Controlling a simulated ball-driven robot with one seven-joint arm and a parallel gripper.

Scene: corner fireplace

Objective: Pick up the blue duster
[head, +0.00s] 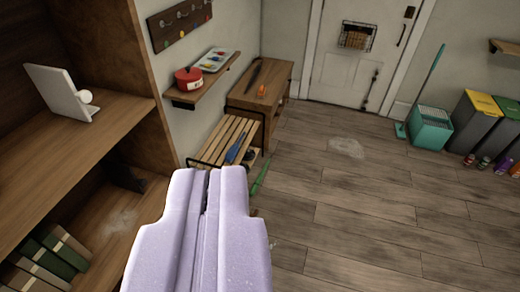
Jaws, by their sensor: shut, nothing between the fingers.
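A slim blue object (236,150), which looks like the blue duster, lies on a slatted wooden bench (216,143) against the left wall. It is small in the picture and its far details are hard to make out. My gripper (207,173), pale lavender, reaches up from the bottom of the head view. Its two fingers are together with nothing held. It appears nearer to me than the bench, apart from the blue object.
A wooden shelf unit (95,125) stands close on the left. A green stick-like item (261,177) is beside the bench. A wooden cabinet (262,90) stands beyond. A teal bucket (430,127) and bins (474,122) are at right. The middle floor is mostly clear.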

